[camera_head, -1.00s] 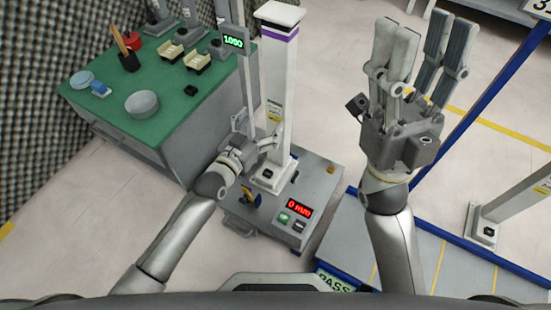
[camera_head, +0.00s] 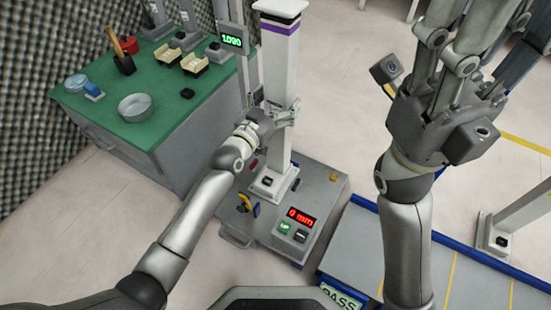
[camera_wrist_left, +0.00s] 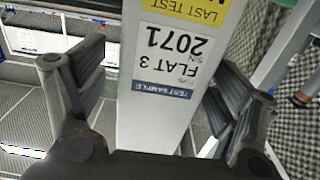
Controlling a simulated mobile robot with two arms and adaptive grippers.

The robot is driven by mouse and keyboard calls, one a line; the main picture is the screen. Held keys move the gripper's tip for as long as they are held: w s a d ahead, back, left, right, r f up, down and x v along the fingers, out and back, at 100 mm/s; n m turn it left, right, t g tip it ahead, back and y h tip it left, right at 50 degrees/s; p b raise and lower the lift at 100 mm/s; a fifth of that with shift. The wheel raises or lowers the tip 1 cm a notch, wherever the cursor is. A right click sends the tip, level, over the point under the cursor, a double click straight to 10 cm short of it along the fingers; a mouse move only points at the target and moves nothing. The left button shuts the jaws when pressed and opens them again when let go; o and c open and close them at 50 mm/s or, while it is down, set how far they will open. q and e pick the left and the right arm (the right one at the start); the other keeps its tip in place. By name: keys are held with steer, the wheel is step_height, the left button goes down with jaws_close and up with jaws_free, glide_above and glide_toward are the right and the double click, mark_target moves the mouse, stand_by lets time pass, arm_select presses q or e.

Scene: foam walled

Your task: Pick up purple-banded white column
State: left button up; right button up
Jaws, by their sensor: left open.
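The purple-banded white column (camera_head: 279,75) stands upright on the grey test base (camera_head: 318,190), with its purple band near the top. My left gripper (camera_head: 284,113) is at the column's middle. In the left wrist view the column (camera_wrist_left: 165,120) fills the space between the two open fingers, with labels reading "FLAT 3" and "2071" facing the camera. Gaps show between the fingers and the column's sides. My right gripper (camera_head: 480,45) is raised at the upper right, its fingers spread and empty, away from the column.
A green-topped bench (camera_head: 105,110) at the left holds a grey dish (camera_head: 138,106), a black-and-red item and small fixtures. A display post stands close behind the column. A blue-edged platform (camera_head: 350,250) lies at the lower right, with another white post (camera_head: 520,222).

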arm_select(q)
steer(key=b+x, duration=0.1)
steer(key=x, duration=0.2)
steer(key=shift+a, duration=0.1)
jaws_close()
steer(key=shift+w+r, duration=0.1)
steer(key=shift+r, duration=0.25)
stand_by(0.4)
